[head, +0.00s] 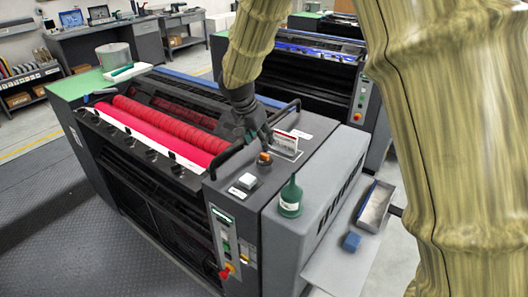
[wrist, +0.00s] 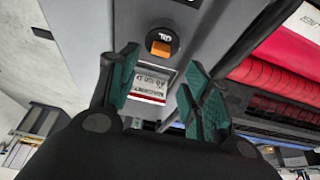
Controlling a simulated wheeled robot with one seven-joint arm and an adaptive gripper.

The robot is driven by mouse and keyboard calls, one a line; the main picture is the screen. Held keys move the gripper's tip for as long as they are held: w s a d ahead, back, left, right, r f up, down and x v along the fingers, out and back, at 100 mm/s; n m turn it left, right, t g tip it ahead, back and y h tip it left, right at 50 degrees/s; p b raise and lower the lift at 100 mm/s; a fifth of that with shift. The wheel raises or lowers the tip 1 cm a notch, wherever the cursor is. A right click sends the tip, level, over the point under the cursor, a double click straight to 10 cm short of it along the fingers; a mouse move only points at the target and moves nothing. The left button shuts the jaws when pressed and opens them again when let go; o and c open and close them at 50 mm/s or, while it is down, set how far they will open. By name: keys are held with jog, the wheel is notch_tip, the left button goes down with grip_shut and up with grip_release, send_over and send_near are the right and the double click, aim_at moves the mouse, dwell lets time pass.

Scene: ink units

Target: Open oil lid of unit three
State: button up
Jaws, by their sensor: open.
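The ink unit (head: 318,175) in front of me is a grey and black machine with red rollers (head: 170,125). On its top right end sits a small dark round cap with an orange grip (head: 264,157), probably the oil lid. The orange grip also shows in the wrist view (wrist: 161,48), beyond the fingertips. My gripper (head: 258,138) is just behind and above this cap in the head view. In the wrist view its green-padded fingers (wrist: 158,80) are spread, with nothing held between them. No unit number is readable.
Black handrails (head: 228,158) flank the panel.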

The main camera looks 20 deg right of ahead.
aim_at(264, 155)
jog(key=shift+p+x, duration=1.15)
jog(key=shift+x, duration=2.85)
jog(key=c, duration=1)
